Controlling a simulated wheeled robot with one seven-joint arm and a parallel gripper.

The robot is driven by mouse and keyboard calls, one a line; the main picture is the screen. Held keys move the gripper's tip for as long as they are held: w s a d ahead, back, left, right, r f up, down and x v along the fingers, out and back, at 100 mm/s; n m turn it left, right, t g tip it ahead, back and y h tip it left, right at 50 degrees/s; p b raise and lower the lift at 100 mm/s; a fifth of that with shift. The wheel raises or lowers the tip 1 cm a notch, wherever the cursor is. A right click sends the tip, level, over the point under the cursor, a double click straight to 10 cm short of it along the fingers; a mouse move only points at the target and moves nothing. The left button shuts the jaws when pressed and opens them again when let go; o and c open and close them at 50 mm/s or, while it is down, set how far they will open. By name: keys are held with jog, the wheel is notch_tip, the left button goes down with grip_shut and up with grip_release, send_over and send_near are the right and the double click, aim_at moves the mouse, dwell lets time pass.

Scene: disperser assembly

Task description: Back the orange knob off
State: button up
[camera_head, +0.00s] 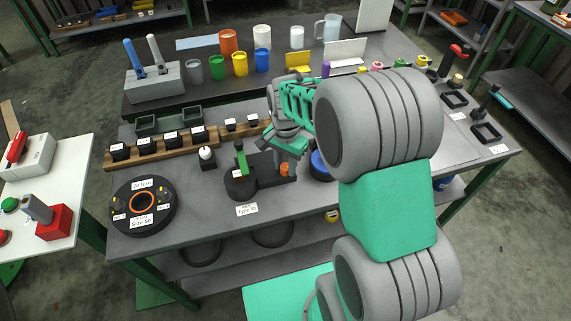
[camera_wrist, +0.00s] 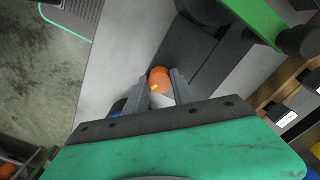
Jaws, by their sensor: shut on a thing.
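The orange knob (camera_wrist: 159,79) shows between my gripper's two fingers in the wrist view, at the end of a dark block. A small yellow mark is on it. My gripper (camera_wrist: 165,90) is shut on the knob. In the head view the knob (camera_head: 285,170) is a small orange spot just below my gripper (camera_head: 291,152), at the right end of the dark fixture (camera_head: 268,178). The fixture has a round base on its left with a green upright lever (camera_head: 241,160). My wrist partly hides the area around the knob in the head view.
A blue round part (camera_head: 320,165) lies just right of the fixture. A round dark dial plate (camera_head: 143,205) with an orange ring is at left. A wooden rack (camera_head: 165,147) with black blocks stands behind. Cups line the back shelf. Bare tabletop lies in front of the fixture.

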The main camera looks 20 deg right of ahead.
grip_shut()
jog(key=shift+n, duration=0.4)
jog(key=n, duration=0.3)
jog(key=shift+n+b, duration=0.3)
jog(key=shift+b, duration=0.1)
jog(key=n, duration=0.6)
jog(key=shift+b, duration=0.4)
jog(key=n, duration=0.5)
jog(key=shift+n, duration=0.4)
jog(key=n, duration=0.5)
jog(key=shift+a+n+b, duration=0.1)
jog(key=shift+n+b, duration=0.2)
jog(key=shift+b, duration=0.1)
